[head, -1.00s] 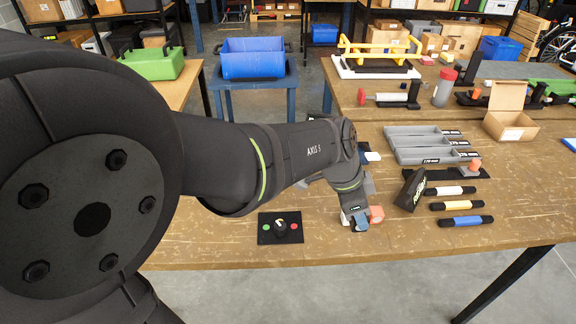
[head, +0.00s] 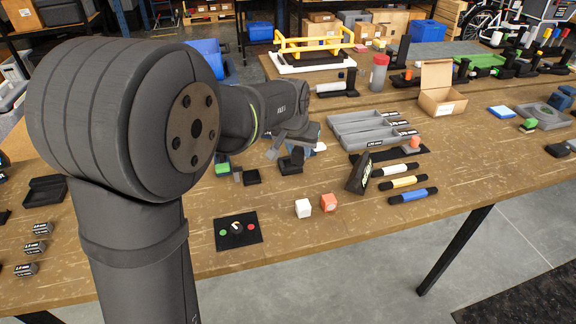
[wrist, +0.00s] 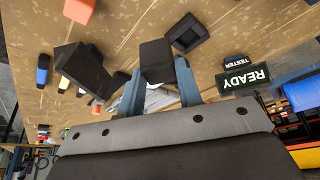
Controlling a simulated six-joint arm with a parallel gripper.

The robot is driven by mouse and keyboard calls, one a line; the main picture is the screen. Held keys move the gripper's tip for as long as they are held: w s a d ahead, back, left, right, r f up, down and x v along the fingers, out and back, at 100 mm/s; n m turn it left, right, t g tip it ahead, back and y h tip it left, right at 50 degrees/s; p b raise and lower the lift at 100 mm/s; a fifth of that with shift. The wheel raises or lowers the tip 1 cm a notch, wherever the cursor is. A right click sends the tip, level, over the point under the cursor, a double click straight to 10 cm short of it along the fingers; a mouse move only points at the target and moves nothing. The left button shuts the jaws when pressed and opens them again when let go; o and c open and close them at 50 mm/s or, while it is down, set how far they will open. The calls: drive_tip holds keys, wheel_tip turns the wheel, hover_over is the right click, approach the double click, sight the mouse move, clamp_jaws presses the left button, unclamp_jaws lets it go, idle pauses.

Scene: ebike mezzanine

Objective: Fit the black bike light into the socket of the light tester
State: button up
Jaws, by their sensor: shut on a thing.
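My gripper (wrist: 157,84) is shut on the black bike light (wrist: 156,58), a dark block between its two blue fingers. In the head view the gripper (head: 292,150) is low over the table, with the dark light (head: 291,163) beneath it. Whether the light touches the table is unclear. The tester's socket (wrist: 187,33) is a black square frame with a recess, apart from the light and to its upper right in the wrist view. It shows left of the gripper in the head view (head: 251,177). The tester's display (wrist: 245,80) reads READY.
A white cube (head: 303,208) and an orange cube (head: 328,202) stand nearer the front edge. A tilted black block (head: 359,173) and grey trays (head: 372,130) are to the right. Bare wood lies between.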

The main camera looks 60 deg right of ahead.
drive_tip(key=w+d+n+t+y, duration=0.1)
drive_tip(key=w+d+n+t, duration=0.1)
drive_tip(key=w+d+n, duration=0.45)
hover_over(289, 163)
drive_tip(key=s+a, duration=0.1)
drive_tip(key=f, duration=1)
drive_tip(key=shift+s+a+f, duration=0.15)
drive_tip(key=shift+s+a, duration=0.05)
drive_tip(key=shift+f, duration=0.1)
drive_tip(key=o, duration=1)
drive_tip(key=v, duration=1.2)
drive_tip(key=shift+s+d, duration=0.1)
